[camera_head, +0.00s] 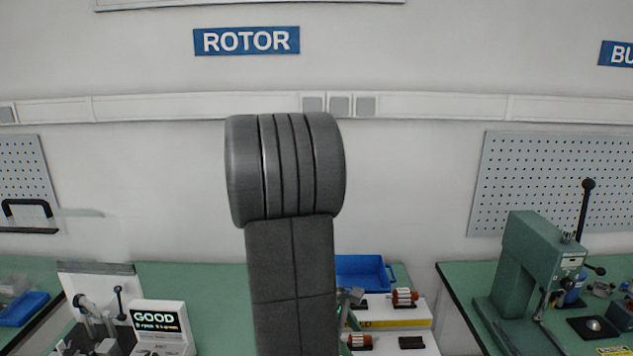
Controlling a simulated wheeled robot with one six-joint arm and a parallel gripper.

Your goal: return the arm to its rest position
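My arm stands upright in the middle of the head view, with a thick dark grey link and a ribbed, rounded joint at its top. The joint is in front of the bare wall below the ROTOR sign (247,41). My gripper cannot be made out, so I cannot see its fingers or whether it holds anything. The arm hides part of the green bench (205,285) behind it.
A blue bin (361,271) and copper-wound rotors (404,297) are right of my arm. A test device with a GOOD display (158,322) stands left. A green press (530,270) is on the right bench, beyond a gap. The wall area around the arm's top is clear.

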